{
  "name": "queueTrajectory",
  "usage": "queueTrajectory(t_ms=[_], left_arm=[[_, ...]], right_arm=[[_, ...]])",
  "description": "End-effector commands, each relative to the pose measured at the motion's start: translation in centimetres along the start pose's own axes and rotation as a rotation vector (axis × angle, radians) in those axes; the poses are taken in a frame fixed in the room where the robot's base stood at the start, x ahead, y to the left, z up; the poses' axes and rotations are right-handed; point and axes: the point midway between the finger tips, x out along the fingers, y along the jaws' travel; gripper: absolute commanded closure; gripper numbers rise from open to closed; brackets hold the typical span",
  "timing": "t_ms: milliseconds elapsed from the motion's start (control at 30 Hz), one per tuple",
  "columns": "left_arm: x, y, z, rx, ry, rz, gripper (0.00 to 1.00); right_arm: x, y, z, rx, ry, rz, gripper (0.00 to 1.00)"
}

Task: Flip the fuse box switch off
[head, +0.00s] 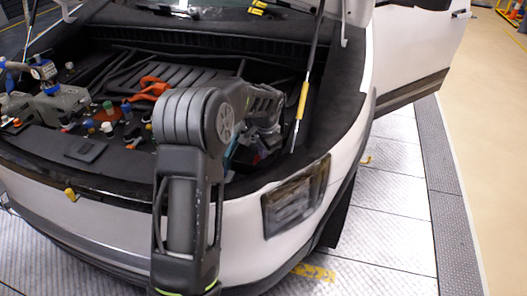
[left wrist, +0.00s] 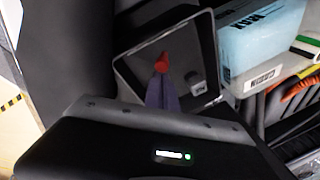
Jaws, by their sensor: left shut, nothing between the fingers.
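In the left wrist view, the fuse box (left wrist: 205,58) is a grey-framed open box with a dark inside. A red switch lever (left wrist: 162,62) stands out in it, and a small light block sits to its right. My left gripper (left wrist: 162,90) is shut and empty, its narrow fingers pointing into the box. Their tips overlap the base of the red lever; I cannot tell whether they touch it. In the head view my left arm reaches into the right side of the engine bay, hiding the box and the fingertips. My right gripper is not in view.
A pale blue container (left wrist: 262,35) with labels stands right beside the box. Coloured cables (left wrist: 300,90) lie at the right. In the head view, an orange cable bundle (head: 148,90) and several coloured caps are left of my arm. A yellow-marked hood strut (head: 302,101) rises at right.

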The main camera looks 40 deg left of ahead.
Motion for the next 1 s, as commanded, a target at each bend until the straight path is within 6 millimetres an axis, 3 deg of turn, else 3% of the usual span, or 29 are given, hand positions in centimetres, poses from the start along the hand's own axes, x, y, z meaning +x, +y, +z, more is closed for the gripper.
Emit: queueTrajectory(t_ms=[633,1000], left_arm=[[-0.1,-1.0,0.8,-0.052,0.099,0.131,1.00],[0.4,-2.3,1.9,-0.137,0.285,0.369,1.00]], right_arm=[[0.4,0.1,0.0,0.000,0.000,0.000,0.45],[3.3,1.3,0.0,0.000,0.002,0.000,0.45]])
